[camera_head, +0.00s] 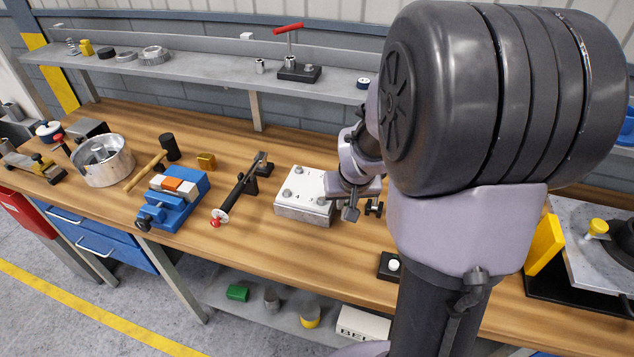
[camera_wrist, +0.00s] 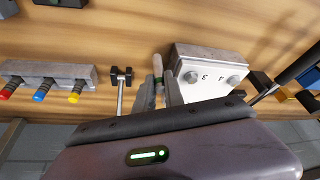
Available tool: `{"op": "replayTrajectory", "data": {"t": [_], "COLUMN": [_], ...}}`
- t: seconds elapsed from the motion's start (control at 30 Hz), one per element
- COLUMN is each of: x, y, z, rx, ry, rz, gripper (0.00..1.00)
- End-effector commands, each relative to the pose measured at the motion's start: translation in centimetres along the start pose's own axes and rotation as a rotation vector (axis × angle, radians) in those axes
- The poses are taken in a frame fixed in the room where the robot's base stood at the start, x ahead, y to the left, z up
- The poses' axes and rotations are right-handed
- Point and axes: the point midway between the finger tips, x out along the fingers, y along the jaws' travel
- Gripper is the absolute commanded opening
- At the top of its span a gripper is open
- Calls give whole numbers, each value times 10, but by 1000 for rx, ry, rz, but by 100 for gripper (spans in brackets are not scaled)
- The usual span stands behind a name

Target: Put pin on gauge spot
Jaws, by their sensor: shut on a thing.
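My gripper (camera_head: 350,213) is over the bench just right of a pale block (camera_head: 303,210) with grey round pegs on top. I cannot tell whether pin and block touch. I cannot make out for certain which place is the gauge spot.
A small black stand (camera_head: 374,208) is right of my gripper. A black box with a white button (camera_head: 391,266) lies nearer the front edge. Left are a black bar tool with a red knob (camera_head: 240,190) and a blue vise (camera_head: 172,200). A shelf (camera_head: 215,72) runs behind.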

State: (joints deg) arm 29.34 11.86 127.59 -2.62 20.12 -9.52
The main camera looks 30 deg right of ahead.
Motion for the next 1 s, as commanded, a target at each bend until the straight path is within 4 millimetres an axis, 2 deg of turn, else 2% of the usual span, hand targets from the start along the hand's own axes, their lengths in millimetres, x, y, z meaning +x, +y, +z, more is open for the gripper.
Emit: {"op": "replayTrajectory", "data": {"t": [0.03, 0.13, 0.5, 0.53, 0.6, 0.87, 0.97, 1.0], "x": [15, 33, 35, 34, 33, 30, 12, 0], "y": [0, 0, 0, 0, 0, 0, 0, 0], "z": [9, 17, 18, 18, 17, 16, 13, 12], "rx": [0, 0, 0, 0, 0, 0, -1, -1], "ry": [-6, -6, -4, -4, -4, -3, 0, 1], "rz": [0, 0, 0, 0, 0, 0, 0, 0], "gripper": [0, 0, 0, 19, 33, 35, 35, 35]}}
